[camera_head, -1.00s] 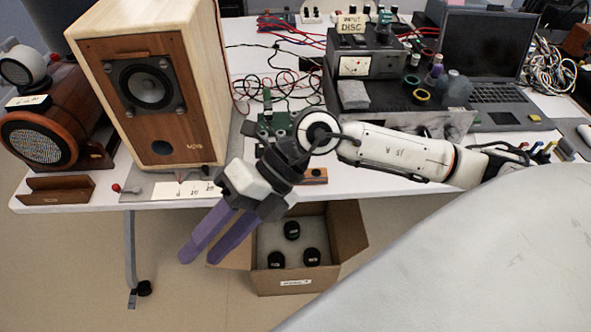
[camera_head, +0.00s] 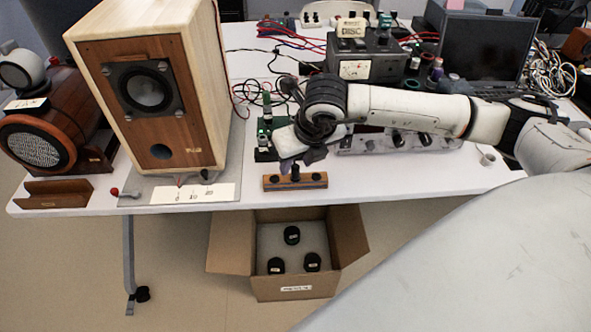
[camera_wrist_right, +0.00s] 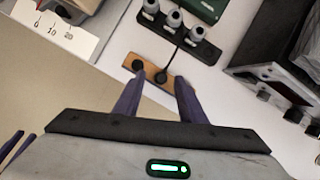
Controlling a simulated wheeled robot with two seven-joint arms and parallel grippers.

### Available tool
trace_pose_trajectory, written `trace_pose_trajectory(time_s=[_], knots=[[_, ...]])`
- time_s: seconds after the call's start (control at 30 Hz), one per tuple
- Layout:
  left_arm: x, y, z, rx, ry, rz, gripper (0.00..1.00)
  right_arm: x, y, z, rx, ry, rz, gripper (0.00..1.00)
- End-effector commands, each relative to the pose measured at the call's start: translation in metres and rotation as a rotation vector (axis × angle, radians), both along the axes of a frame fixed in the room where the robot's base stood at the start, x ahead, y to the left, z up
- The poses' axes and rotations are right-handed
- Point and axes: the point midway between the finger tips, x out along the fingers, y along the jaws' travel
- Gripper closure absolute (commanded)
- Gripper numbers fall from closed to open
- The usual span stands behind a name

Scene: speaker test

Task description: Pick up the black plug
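The black plug (camera_head: 295,172) stands on a small wooden block (camera_head: 314,181) near the table's front edge. In the right wrist view the black plug (camera_wrist_right: 162,77) sits at the right part of the wooden block (camera_wrist_right: 150,70), with a dark cable running up from it. A round black spot shows on the block's left part. My right gripper (camera_wrist_right: 158,84) is open, its purple fingers either side of the plug in the picture; I see no contact. In the head view my right gripper (camera_head: 303,158) is above the block, partly hidden by its wrist. Purple finger-like shapes, perhaps my left gripper (camera_wrist_right: 12,146), show at the wrist view's lower left.
A tall wooden speaker (camera_head: 205,90) stands left of the block. A strip of grey-topped connectors (camera_wrist_right: 173,20) lies behind the block. A metering device (camera_wrist_right: 290,75) stands to the right. An open cardboard box (camera_head: 230,242) with black round pieces is below the table edge.

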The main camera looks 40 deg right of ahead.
Motion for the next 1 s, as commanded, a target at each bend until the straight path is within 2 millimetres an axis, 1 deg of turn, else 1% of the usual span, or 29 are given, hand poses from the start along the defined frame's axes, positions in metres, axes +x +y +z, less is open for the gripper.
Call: trace_pose_trajectory(time_s=[0.07,0.1,0.2,0.47,0.5,0.57,0.7,1.0], knots=[[-0.001,0.002,0.002,0.001,0.003,0.003,0.69,0.004,-0.004,-0.011,-0.001,0.002,-0.002,0.63],[-0.002,0.002,0.001,0.002,0.005,0.005,0.69,0.007,-0.003,-0.017,0.001,0.003,-0.001,0.63],[-0.003,0.003,0.000,0.002,0.008,0.006,0.69,0.010,-0.004,-0.026,0.001,0.002,0.000,0.63],[-0.004,0.003,-0.001,0.002,0.009,0.006,0.69,0.012,-0.004,-0.029,0.001,0.000,0.001,0.63],[-0.004,0.003,-0.001,0.002,0.009,0.006,0.69,0.012,-0.004,-0.029,0.001,0.000,0.001,0.66],[-0.004,0.003,-0.001,0.002,0.008,0.006,0.69,0.012,-0.004,-0.029,0.001,0.000,0.002,0.76],[-0.004,0.003,0.000,0.001,0.006,0.006,0.69,0.012,-0.004,-0.029,0.002,0.000,0.001,1.00],[-0.003,0.001,0.001,0.000,0.005,0.004,0.69,0.012,-0.004,-0.027,0.002,-0.001,0.001,1.00]])
